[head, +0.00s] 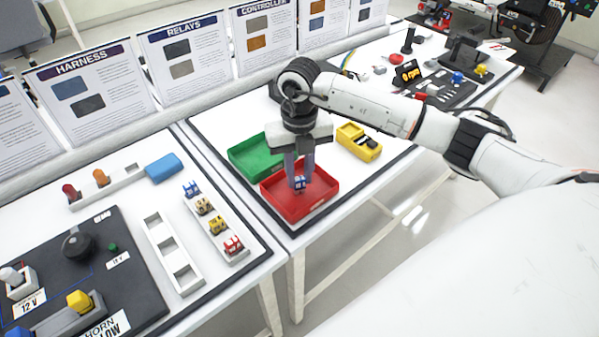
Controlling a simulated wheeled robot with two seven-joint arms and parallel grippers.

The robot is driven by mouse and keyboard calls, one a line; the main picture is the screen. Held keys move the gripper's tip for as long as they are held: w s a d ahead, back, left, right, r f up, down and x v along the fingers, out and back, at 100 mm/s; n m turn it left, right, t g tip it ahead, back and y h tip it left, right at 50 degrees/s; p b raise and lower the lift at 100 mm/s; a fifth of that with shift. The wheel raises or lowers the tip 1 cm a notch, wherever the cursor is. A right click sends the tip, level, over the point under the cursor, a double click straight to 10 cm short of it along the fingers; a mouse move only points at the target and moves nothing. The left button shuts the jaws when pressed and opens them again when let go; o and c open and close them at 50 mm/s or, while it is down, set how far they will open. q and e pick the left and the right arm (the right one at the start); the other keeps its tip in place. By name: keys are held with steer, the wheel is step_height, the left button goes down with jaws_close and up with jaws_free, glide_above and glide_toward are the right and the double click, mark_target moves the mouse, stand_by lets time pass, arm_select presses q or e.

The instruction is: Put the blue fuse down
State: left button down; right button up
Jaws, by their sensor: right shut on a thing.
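The blue fuse (299,183) is small and blue, with pale marks on it. My right gripper (299,177) points down over the red tray (325,203) and is shut on the blue fuse. The fuse is inside the tray's outline, low between the fingertips. I cannot tell whether it touches the tray floor. Another blue fuse (191,188) sits at the far end of a white fuse rack (236,258) on the left table. My left gripper is not in view.
A green tray (250,160) stands beside the red tray, and a yellow box (358,142) stands to its right. The rack also holds yellow and red fuses (233,244). An empty white rack (172,252) lies beside it. A gap separates the two tables.

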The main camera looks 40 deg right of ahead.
mark_target(300, 178)
steer(key=o, duration=1)
step_height(300, 178, up, 12)
steer(key=shift+r, duration=0.1)
